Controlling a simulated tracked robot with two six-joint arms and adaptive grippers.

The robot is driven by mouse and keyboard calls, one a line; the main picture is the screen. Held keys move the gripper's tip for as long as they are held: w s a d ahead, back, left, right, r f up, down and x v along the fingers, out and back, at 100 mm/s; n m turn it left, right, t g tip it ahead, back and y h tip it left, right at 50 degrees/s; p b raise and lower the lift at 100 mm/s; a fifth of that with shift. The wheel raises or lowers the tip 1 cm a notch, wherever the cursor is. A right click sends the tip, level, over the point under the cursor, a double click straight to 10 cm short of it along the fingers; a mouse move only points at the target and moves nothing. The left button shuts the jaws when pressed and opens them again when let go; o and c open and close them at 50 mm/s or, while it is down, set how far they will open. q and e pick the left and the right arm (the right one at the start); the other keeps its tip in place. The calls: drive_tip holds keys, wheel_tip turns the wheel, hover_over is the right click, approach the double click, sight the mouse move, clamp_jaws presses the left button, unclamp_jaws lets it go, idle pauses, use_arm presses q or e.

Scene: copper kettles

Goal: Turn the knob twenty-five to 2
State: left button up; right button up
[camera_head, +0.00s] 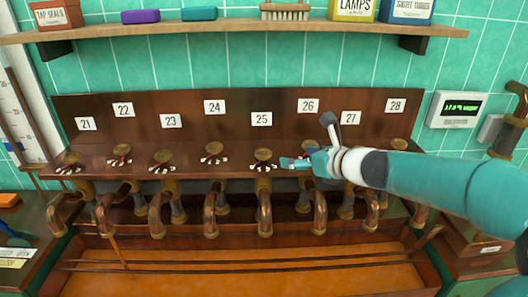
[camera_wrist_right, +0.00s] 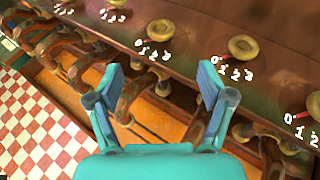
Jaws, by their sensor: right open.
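The brass knob twenty-five (camera_head: 263,154) stands on the sloping wooden panel below the white plate 25 (camera_head: 261,118). Its pointer is too small to read in the head view. My right gripper (camera_head: 285,162) is just right of it, low over the panel near knob 26. In the wrist view my right gripper (camera_wrist_right: 160,80) is open and empty. A round knob (camera_wrist_right: 160,27) lies ahead between its fingertips, with a red mark near the 0 of its 0-to-3 scale. Another knob (camera_wrist_right: 243,47) lies beyond the right finger. No number plates show there. My left gripper is not in view.
Neighbouring knobs such as 24 (camera_head: 214,147) and 23 (camera_head: 162,156) stand along the panel. Copper pipes (camera_head: 265,212) bend down in front, above an orange trough (camera_head: 230,272). A shelf (camera_head: 230,29) with boxes and a brush hangs above. A green display (camera_head: 457,108) is at right.

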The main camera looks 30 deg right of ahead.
sight(265, 153)
drive_tip(key=x, duration=1.4)
drive_tip(key=shift+w+f, duration=0.1)
drive_tip(key=shift+f, duration=0.15)
drive_tip(key=shift+w+f, duration=0.3)
drive_tip(key=shift+w, duration=0.3)
